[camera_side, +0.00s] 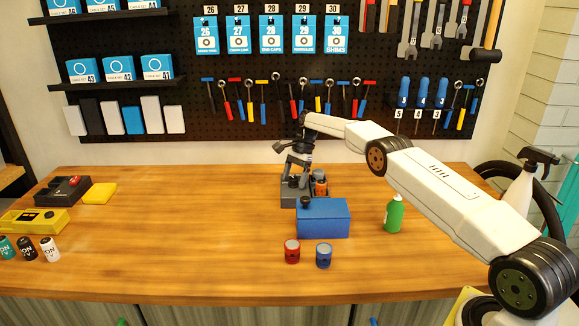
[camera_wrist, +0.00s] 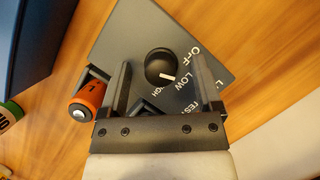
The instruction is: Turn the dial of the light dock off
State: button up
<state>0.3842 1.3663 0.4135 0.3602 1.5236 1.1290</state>
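The light dock is a dark grey box (camera_wrist: 122,32) with a round black dial (camera_wrist: 159,66) on its labelled top. A white mark on the dial points toward the word LOW, while OFF is printed farther up and right. In the side view the dock (camera_side: 288,199) stands at the middle of the bench, partly hidden by my gripper and a blue box. My gripper (camera_wrist: 160,63) is open above the dock, with the dial showing between its two fingers. Whether a finger touches the dial I cannot tell. In the side view my gripper (camera_side: 294,165) points down over the dock.
An orange cylinder marked 1 (camera_wrist: 89,99) sits beside the dial, close to the left finger. A blue box (camera_side: 324,221) stands in front of the dock, with red (camera_side: 292,252) and blue (camera_side: 323,256) cans before it. A green bottle (camera_side: 394,215) stands right. The bench's left-centre is clear.

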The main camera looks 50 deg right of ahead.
aim_at(291, 180)
jog(key=shift+r, duration=1.6)
jog(key=s+a+r, duration=0.3)
jog(key=s+r, duration=0.6)
jog(key=s, duration=0.4)
jog(key=shift+s+a+r, duration=0.2)
jog(key=shift+s+r, duration=0.1)
jog(key=shift+r, duration=0.1)
jog(key=shift+f, duration=0.1)
